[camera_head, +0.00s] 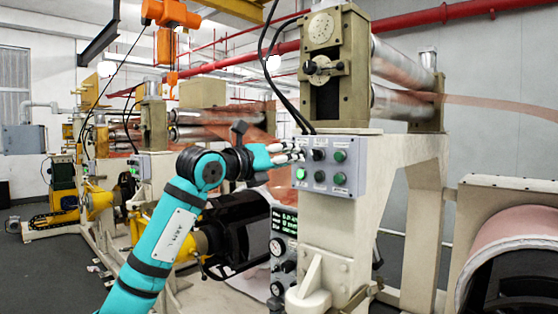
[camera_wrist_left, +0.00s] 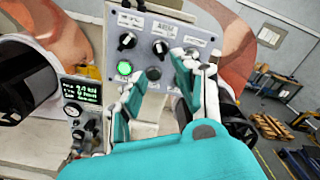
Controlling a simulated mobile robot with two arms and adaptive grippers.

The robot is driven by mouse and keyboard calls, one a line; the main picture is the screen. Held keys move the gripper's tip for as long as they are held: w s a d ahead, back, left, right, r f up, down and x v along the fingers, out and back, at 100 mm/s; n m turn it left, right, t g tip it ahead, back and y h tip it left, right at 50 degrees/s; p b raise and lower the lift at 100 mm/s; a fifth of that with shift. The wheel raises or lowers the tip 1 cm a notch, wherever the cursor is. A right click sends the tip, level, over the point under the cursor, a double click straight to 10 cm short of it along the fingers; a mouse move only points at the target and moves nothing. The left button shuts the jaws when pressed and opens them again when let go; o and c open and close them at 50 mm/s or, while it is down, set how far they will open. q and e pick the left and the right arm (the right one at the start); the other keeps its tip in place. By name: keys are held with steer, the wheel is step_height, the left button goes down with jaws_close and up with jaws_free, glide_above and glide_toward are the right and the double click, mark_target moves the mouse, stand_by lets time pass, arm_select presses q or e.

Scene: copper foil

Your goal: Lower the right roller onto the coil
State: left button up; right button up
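The grey control box (camera_head: 335,165) is on the beige machine post and carries knobs and buttons; one green button (camera_head: 301,174) is lit. In the left wrist view its panel (camera_wrist_left: 141,58) shows black knobs, the lit green button (camera_wrist_left: 124,68) and darker buttons. My left gripper (camera_head: 298,152) is at the box's left edge, pointing at the panel. In the wrist view its fingers (camera_wrist_left: 158,88) are apart with nothing between them; contact cannot be told. A copper coil (camera_head: 515,230) is at the far right. Metal rollers (camera_head: 402,68) sit behind the post; which is the right roller is unclear. My right gripper is out of view.
A display and gauge panel (camera_head: 284,222) stands below the control box. Black cables (camera_head: 268,60) hang by the post. An orange hoist (camera_head: 170,14) is overhead. Other machines with yellow parts (camera_head: 97,200) stand at left. Dark floor is open at far left.

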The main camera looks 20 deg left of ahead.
arm_select(q)
steer(key=shift+v, duration=1.2)
